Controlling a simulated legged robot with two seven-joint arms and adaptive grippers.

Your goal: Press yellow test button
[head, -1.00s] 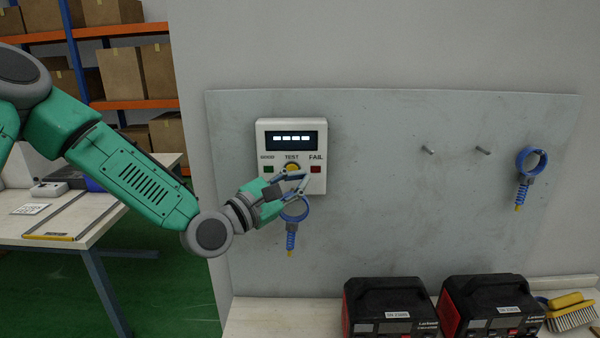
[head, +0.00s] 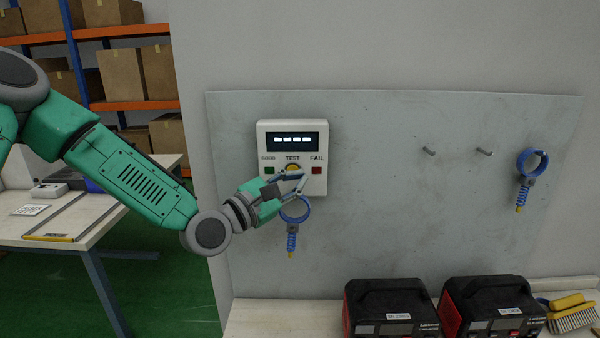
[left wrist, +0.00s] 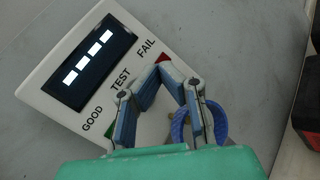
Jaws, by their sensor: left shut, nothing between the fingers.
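The white tester box (head: 263,145) hangs on the grey wall panel, with a lit display showing white dashes. The yellow test button (head: 292,168) sits under the word TEST, between a green button (head: 269,171) and a red button (head: 317,171). My left gripper (head: 303,176) is shut and empty, right at the front of the box by the yellow button, partly covering it. I cannot tell whether it touches. In the left wrist view the fingers (left wrist: 158,72) hide the yellow button, and the box (left wrist: 55,50) shows behind them. My right gripper is not in view.
A blue ring tool (head: 292,228) hangs just below the box, close to my left gripper. Another blue ring tool (head: 526,175) hangs at the right, past two bare pegs. Two black-and-red cases (head: 391,310) (head: 490,308) and a brush (head: 572,315) sit on the bench below.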

